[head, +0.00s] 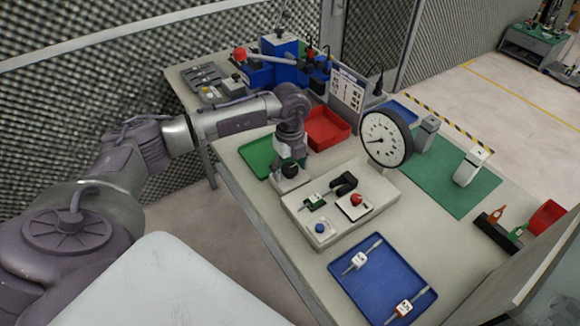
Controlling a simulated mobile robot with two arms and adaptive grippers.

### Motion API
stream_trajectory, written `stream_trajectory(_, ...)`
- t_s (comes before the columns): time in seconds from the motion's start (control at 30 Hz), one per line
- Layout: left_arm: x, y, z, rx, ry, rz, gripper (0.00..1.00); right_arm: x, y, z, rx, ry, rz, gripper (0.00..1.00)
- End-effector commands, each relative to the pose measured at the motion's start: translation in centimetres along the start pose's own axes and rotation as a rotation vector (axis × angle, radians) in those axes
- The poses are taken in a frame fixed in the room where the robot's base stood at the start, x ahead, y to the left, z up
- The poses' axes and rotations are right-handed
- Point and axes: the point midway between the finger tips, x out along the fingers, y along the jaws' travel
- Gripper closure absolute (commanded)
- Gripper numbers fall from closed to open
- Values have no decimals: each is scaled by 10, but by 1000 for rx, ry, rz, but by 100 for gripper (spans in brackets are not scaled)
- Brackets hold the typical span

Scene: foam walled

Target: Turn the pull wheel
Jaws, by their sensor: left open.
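My left arm reaches over the workbench, and its gripper (289,158) points down over the far-left end of a beige control panel (291,208). It is open, but its fingers are small and dark here. A round black part (290,171) shows right at the fingertips; I cannot tell whether they touch it or whether it is the pull wheel. The panel also bears a red knob (356,200), a blue button (320,228), a small green part (315,202) and a black bracket (343,183). My right gripper is out of view.
A dial gauge (385,138) stands right of the gripper. A red bin (327,128) and a green tray (257,156) lie behind it. A blue tray (382,281) with two tagged tools is in front. A green mat (447,172) lies to the right. Mesh fencing stands behind.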

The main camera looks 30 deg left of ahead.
Motion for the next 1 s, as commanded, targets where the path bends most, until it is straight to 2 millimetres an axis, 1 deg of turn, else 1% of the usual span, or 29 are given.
stream_trajectory(0.1,0,0,0,0,0,0,26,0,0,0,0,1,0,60)
stream_trajectory(0.13,0,0,0,0,0,0,30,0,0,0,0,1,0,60)
stream_trajectory(0.37,0,0,0,0,0,0,68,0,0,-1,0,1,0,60)
stream_trajectory(0.4,0,0,0,0,0,0,75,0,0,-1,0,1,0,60)
stream_trajectory(0.47,0,0,0,0,0,0,85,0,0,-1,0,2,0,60)
stream_trajectory(0.5,0,0,0,0,0,0,87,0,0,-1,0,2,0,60)
stream_trajectory(0.77,0,0,0,33,0,-1,87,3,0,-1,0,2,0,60)
stream_trajectory(1.0,1,-1,0,162,0,-3,87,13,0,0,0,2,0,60)
